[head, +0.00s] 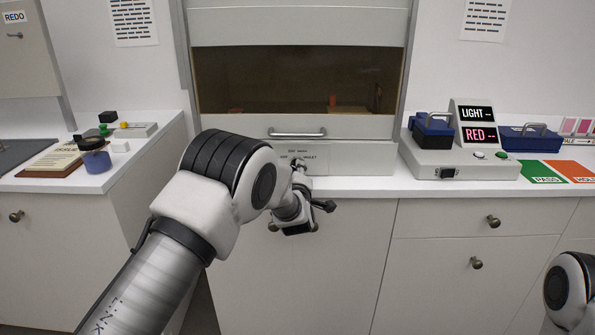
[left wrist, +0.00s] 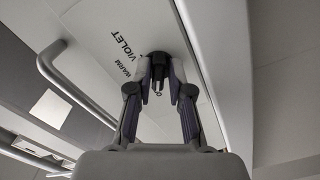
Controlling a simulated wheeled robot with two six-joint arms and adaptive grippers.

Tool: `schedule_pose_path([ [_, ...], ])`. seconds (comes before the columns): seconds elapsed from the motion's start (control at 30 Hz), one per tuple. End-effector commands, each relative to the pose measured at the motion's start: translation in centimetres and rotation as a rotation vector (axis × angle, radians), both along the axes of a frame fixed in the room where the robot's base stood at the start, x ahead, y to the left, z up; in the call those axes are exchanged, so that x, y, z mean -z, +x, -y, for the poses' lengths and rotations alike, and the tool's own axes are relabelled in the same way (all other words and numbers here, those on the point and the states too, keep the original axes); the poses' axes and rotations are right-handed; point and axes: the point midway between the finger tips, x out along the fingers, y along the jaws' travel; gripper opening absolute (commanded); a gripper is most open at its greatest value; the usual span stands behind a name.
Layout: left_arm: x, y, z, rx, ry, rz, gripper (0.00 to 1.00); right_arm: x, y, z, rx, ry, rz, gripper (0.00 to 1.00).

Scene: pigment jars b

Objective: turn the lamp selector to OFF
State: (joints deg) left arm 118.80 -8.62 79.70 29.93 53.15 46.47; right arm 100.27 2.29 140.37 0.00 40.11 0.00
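The lamp selector is a black knob (left wrist: 158,60) on the light panel (left wrist: 100,55) below the cabinet's front. In the left wrist view, VIOLET and WARM are printed to its left. A partly hidden letter shows just below it, between my fingers. My left gripper (left wrist: 160,72) is at the knob, with one finger on each side. The knob fills most of the space between the fingertips; I cannot tell whether they press on it. Its setting is unclear. My right gripper is out of view.
The cabinet's sash handle (head: 297,133) is just above the panel. To the right stands a box with LIGHT and RED signs (head: 477,125), beside blue cases. On the left counter are a jar (head: 95,158) and an ISSUE board (head: 52,160).

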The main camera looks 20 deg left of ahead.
Motion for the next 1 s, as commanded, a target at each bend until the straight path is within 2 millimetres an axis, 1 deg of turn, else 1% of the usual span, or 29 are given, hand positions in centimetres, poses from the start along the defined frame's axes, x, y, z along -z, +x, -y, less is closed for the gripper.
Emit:
schedule_pose_path([
  [0.3, -0.1, 0.0, 0.0, 0.0, 0.002, 0.002, 0.39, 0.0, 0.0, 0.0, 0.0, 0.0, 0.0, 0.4],
  [0.37, -0.1, -0.3, 0.1, 0.001, 0.001, 0.001, 0.39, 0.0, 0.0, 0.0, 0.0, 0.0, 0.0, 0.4],
  [0.43, -0.1, -0.9, 0.4, 0.001, 0.001, 0.0, 0.39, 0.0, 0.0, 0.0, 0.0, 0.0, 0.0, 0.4],
  [0.57, -0.1, -3.5, 1.1, 0.002, 0.005, -0.001, 0.39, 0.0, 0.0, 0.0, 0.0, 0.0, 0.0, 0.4],
  [0.7, -0.1, -7.1, 2.1, 0.003, 0.007, -0.002, 0.39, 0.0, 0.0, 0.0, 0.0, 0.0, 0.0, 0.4],
  [0.8, -0.1, -9.3, 2.7, 0.002, 0.005, 0.0, 0.39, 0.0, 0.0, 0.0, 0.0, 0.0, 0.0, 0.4],
  [0.9, 0.0, -10.8, 3.2, 0.001, 0.003, 0.0, 0.39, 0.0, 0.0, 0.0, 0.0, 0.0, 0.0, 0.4],
  [1.0, 0.0, -11.5, 3.3, 0.001, 0.002, 0.001, 0.39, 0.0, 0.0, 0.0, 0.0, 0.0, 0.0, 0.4],
])
